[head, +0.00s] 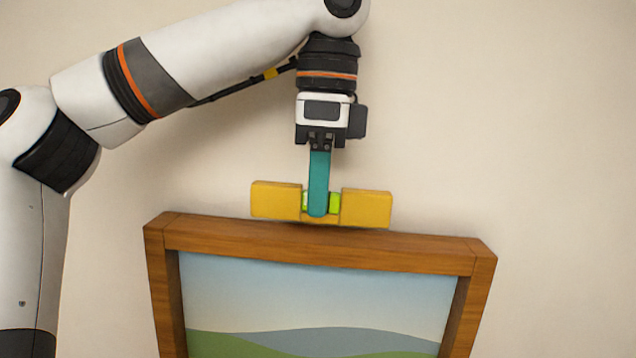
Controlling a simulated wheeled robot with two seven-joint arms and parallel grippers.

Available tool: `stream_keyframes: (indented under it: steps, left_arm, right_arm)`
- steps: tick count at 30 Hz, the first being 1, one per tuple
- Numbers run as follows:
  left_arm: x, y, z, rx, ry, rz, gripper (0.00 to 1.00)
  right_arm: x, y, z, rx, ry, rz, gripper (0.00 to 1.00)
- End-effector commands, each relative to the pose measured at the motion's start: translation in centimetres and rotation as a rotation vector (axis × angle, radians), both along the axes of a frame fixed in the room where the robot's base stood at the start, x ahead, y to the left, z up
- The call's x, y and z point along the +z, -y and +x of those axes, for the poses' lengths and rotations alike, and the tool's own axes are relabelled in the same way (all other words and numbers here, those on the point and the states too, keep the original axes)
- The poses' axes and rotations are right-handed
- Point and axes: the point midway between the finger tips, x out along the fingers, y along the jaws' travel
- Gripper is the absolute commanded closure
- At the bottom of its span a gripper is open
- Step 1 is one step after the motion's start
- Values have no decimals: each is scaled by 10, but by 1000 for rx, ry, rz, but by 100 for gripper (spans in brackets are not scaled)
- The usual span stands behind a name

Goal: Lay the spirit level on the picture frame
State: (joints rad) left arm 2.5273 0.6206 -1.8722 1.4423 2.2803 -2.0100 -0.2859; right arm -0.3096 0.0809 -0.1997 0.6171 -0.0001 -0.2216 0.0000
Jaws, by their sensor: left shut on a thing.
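The spirit level (367,208) is a yellow bar with a bright green vial in its middle. My left gripper (319,205) comes down on it from above and is shut on its middle, its teal finger hiding part of the vial. The picture frame (320,246) is wooden, around a landscape of sky and green hills. Its top edge slopes down to the right, and the level lies nearly parallel to it. The level's underside is right at the back of that top edge; I cannot tell whether they touch. My right gripper is not in view.
A plain cream wall (520,120) is behind everything. The space to the right of my left gripper and above the frame is clear. The frame's lower part is cut off by the picture's bottom edge.

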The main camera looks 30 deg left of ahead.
Motion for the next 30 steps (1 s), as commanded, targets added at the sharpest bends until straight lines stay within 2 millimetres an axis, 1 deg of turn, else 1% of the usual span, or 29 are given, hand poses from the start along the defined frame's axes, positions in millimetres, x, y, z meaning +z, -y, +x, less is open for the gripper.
stream_keyframes:
  steps: [7, 12, 18, 30]
  left_arm:
    - [-9, -7, 13, 1, 0, -1, 100]
    - [-22, -8, 12, -1, -1, 0, 100]
    - [-30, -8, 12, 0, 0, -1, 100]
    - [-32, -8, 11, 1, 1, 0, 100]
  right_arm:
    - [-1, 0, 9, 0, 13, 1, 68]
    - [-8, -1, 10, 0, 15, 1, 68]
    - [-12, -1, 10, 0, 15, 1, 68]
    - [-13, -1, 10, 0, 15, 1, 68]
